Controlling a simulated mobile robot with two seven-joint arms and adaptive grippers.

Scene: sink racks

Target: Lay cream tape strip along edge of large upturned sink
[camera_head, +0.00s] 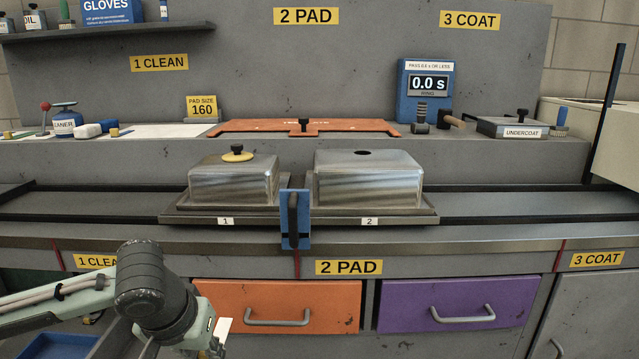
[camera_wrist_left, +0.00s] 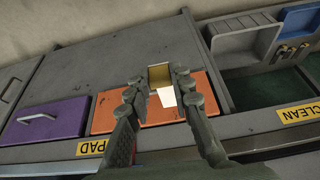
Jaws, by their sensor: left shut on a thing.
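The large upturned sink (camera_head: 368,182) is a shiny metal box with a dark round hole in its top. It sits on the right of the rack marked 2. My left gripper (camera_head: 220,338) is low in the head view, in front of the orange drawer and well below the sinks. In the left wrist view the gripper (camera_wrist_left: 159,88) is shut on a small piece with a tan part and a pale cream part, which looks like the cream tape strip (camera_wrist_left: 167,97). Its cream end also shows in the head view (camera_head: 223,326). My right gripper is in neither view.
A smaller upturned sink (camera_head: 233,182) with a yellow and black knob stands left of the large one. A blue block with a dark handle (camera_head: 295,218) stands upright in front of the gap. The orange drawer (camera_head: 280,306) and purple drawer (camera_head: 455,304) are closed.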

